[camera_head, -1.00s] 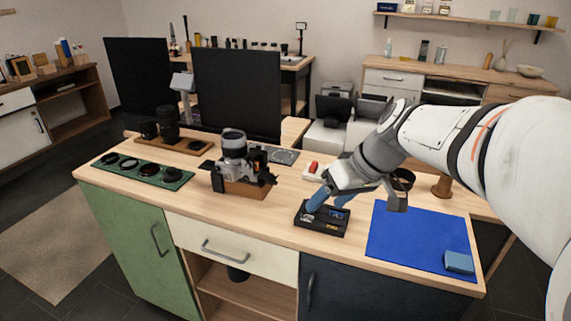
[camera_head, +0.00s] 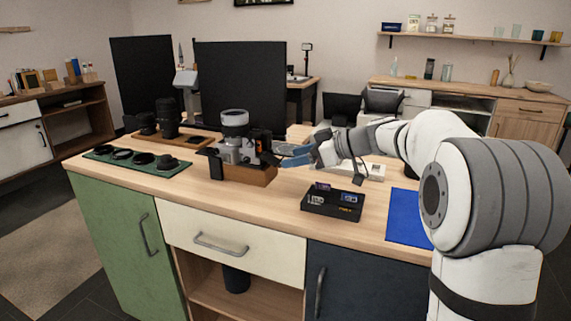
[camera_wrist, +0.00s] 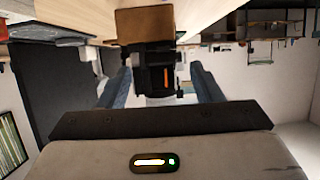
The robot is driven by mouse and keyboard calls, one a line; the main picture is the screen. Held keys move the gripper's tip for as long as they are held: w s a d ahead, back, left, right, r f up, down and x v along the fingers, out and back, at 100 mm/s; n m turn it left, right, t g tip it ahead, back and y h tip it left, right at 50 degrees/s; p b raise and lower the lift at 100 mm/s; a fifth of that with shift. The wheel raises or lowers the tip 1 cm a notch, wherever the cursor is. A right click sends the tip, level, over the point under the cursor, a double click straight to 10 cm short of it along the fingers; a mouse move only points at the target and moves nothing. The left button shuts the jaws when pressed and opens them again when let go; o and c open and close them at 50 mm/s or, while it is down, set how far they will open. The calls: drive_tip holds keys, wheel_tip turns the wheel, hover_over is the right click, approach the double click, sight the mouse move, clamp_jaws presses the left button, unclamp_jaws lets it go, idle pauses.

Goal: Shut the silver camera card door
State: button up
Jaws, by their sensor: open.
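The silver camera (camera_head: 235,150) stands upright on a wooden block (camera_head: 250,175) on the table, its silver and black lens pointing up. A dark flap (camera_head: 268,158) juts from its right side; it looks like the card door standing open, but it is small and partly merged with dark parts. My gripper (camera_head: 290,157) is open, with blue fingers, just right of the camera at about its height. In the wrist view, the camera's dark side (camera_wrist: 155,72) appears inverted between the spread fingers of my gripper (camera_wrist: 162,86). I see no clear contact.
A black card tray (camera_head: 332,203) with several small cards lies in front of my arm. A green mat (camera_head: 140,163) with round lens parts is at the left. A tall black panel (camera_head: 240,85) stands behind the camera. A blue mat (camera_head: 405,218) lies at the right.

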sight(274, 158)
drive_tip(key=shift+x, duration=1.85)
